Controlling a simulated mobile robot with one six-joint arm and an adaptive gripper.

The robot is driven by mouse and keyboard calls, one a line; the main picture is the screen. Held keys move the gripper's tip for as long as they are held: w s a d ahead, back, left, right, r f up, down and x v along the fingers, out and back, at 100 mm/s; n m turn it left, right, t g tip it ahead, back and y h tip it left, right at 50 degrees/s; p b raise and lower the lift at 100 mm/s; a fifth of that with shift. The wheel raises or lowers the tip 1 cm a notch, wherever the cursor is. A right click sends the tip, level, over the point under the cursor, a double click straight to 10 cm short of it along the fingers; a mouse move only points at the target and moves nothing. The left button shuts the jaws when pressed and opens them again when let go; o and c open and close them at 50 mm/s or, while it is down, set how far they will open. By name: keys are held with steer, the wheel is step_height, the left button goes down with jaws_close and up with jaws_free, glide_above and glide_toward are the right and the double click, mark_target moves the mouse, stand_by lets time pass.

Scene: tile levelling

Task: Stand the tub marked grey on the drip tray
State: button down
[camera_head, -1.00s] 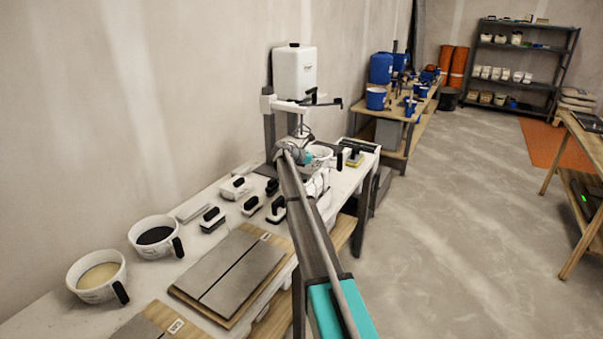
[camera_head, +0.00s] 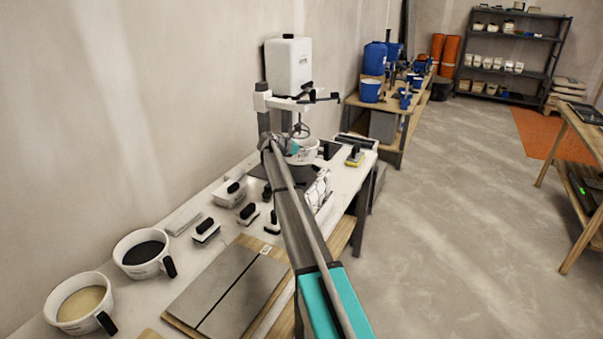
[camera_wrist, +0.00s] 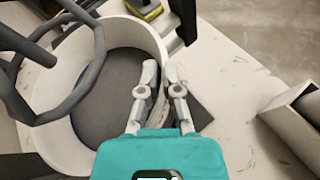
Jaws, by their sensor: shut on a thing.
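A white tub (camera_head: 303,157) with a black handle is at the mixing stand on the bench; its label is too small to read. In the wrist view the tub (camera_wrist: 50,125) holds dark grey contents, and whisk loops cross its left side. My gripper (camera_wrist: 160,92) is shut on the tub's near right wall; in the head view my gripper (camera_head: 276,146) is partly hidden by my arm. A dark flat plate (camera_head: 290,173) lies below the tub; I cannot tell whether it is the drip tray or whether the tub touches it.
The mixing stand (camera_head: 275,103) and its whisk (camera_head: 299,130) rise close to the tub. Another tub with dark contents (camera_head: 142,254) and one with cream contents (camera_head: 80,305) stand at front left. Black-handled tools (camera_head: 206,230), a tile board (camera_head: 228,292) and a yellow sponge tool (camera_head: 354,156) are nearby.

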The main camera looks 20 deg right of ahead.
mark_target(303, 159)
steer(key=shift+w+a, duration=0.2)
steer(key=shift+w, duration=0.05)
steer(key=shift+d+f, duration=0.1)
steer(key=shift+d, duration=0.05)
steer(key=shift+s+f+b, duration=0.1)
steer(key=shift+f+b, duration=0.3)
steer(key=shift+b, duration=0.2)
step_height(303, 159, down, 4)
steer(key=b, duration=0.4)
step_height(303, 159, down, 4)
steer(key=b, duration=0.4)
steer(key=shift+f, duration=0.25)
steer(key=c, duration=0.8)
jaws_free()
